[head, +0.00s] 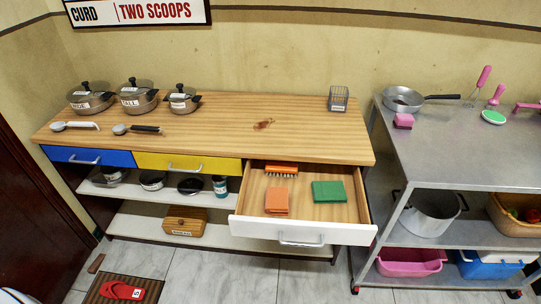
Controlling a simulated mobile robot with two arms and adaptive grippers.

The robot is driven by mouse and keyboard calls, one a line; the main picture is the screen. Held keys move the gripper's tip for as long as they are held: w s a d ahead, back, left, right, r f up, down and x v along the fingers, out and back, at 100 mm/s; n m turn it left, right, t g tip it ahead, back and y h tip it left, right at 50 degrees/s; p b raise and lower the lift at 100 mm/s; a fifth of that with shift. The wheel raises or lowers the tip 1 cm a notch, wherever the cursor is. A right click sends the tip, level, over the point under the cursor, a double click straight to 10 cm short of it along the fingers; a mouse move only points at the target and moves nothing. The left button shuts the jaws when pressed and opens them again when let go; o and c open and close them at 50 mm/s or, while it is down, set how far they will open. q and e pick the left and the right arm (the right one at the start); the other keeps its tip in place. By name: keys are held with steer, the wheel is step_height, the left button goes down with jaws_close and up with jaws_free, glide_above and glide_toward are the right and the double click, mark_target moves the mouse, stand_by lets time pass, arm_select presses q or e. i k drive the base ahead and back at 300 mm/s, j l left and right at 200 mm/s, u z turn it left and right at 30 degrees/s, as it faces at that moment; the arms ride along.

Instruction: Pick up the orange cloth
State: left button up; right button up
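The orange cloth (277,201) lies folded and flat in the open drawer (300,231) on the right side of the wooden counter. A folded green cloth (329,191) lies to its right, with a small gap between them. An orange-backed brush (282,170) lies behind the orange cloth, near the back of the drawer. Neither of my grippers shows in the head view.
The pulled-out drawer front with its handle (301,241) juts out over the tiled floor. The blue (90,157) and yellow (187,164) drawers are shut. Pots (137,98) stand on the counter (240,125). A metal table (465,150) stands at right.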

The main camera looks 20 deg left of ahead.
mark_target(276, 198)
steer(key=z, duration=0.35)
steer(key=j+z, duration=0.45)
steer(key=j, duration=0.2)
steer(key=j+z, duration=0.4)
steer(key=j, duration=0.25)
